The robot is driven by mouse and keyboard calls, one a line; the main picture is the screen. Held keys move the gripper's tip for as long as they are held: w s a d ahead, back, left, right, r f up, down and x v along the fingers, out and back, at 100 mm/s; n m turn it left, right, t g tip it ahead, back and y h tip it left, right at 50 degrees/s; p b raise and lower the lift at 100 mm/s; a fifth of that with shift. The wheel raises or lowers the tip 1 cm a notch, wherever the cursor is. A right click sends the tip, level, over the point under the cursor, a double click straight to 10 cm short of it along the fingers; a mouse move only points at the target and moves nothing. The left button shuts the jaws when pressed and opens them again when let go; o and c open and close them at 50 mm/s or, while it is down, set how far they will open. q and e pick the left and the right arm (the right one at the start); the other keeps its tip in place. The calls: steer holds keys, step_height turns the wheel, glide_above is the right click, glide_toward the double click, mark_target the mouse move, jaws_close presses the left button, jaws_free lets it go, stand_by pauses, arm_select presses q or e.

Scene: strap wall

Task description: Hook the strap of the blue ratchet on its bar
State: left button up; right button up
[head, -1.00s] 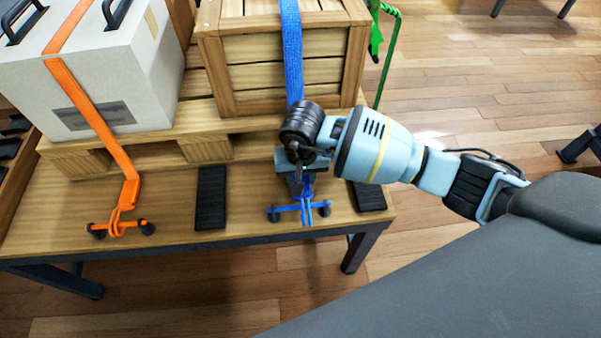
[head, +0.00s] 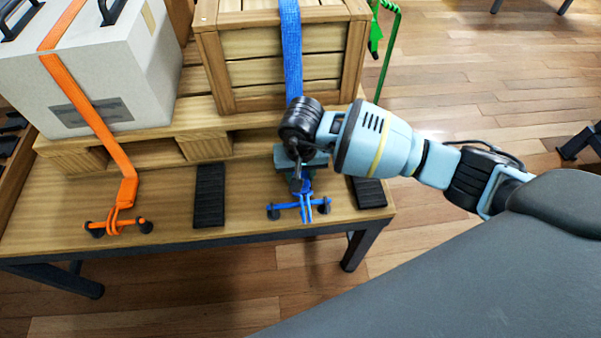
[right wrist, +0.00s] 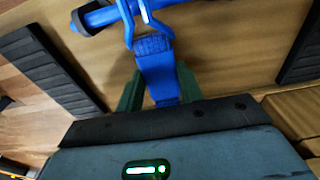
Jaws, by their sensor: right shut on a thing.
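The blue bar (head: 285,207) lies between dark end mounts near the table's front edge, below the wooden crate. The blue strap (head: 292,55) runs down over the crate's front and passes behind my right arm. My right gripper (head: 303,183) is shut on the strap's lower end just behind the bar. In the right wrist view, the strap end (right wrist: 158,75) sits between the dark green fingers. The blue two-pronged hook (right wrist: 143,20) on it reaches across the bar (right wrist: 104,16); I cannot tell whether it bears on it. The ratchet is not clearly visible. My left gripper is out of view.
An orange strap (head: 100,135) over a white case (head: 110,85) ends at an orange bar (head: 118,226) on the left. Black pads (head: 209,195) (head: 368,192) lie on the table on both sides of the blue bar. A pallet (head: 205,130) stands behind.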

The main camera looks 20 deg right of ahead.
steer(key=shift+w+d+f+b, duration=0.15)
steer(key=shift+w+d+b, duration=0.05)
steer(key=shift+w+b, duration=0.45)
steer(key=shift+w+d, duration=0.15)
steer(key=shift+w, duration=0.35)
steer(key=shift+w+b, duration=0.25)
steer(key=shift+b, duration=0.15)
steer(key=o, duration=1.3)
